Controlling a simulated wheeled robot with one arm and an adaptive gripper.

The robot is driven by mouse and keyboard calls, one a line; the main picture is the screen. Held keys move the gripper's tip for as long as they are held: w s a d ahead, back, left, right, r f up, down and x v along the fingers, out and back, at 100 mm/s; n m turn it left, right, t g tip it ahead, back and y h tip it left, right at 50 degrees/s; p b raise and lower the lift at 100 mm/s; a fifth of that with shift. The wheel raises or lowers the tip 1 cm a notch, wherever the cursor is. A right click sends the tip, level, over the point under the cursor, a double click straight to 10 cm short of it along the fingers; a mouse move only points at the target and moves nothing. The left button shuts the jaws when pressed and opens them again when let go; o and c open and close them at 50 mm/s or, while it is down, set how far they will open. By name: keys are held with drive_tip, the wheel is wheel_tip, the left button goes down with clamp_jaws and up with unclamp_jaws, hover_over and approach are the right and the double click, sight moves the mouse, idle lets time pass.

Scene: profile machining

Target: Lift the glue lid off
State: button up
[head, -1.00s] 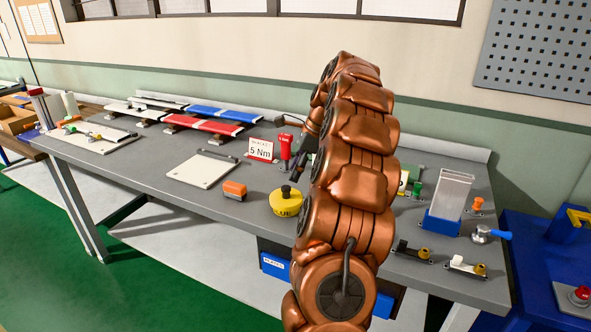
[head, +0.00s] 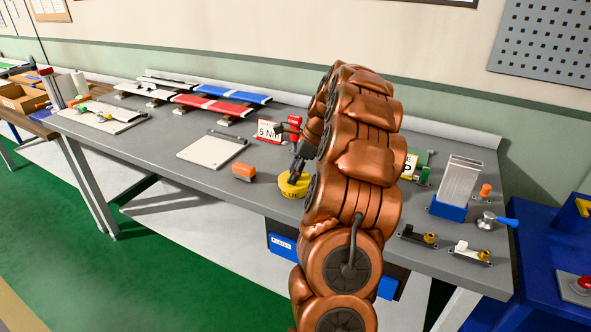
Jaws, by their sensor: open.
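The yellow glue pot (head: 291,188), with part of its lettering showing, stands on the grey workbench (head: 215,178), left of my copper arm. My gripper (head: 294,178) is dark and points down at the top of the pot, over where the black lid knob is. The gripper covers the knob, so I cannot tell whether the fingers are around it or just above it. The fingers are open. The lid appears to sit on the pot. My arm hides the bench directly to the right of the pot.
An orange block (head: 244,172) lies just left of the pot, and a white plate (head: 212,150) lies beyond it. A "5 Nm" sign (head: 268,131) and a red tool (head: 295,128) stand behind. A blue-based holder (head: 447,206) is at right.

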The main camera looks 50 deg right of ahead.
drive_tip(key=shift+c, duration=0.2)
clamp_jaws()
idle(0.5)
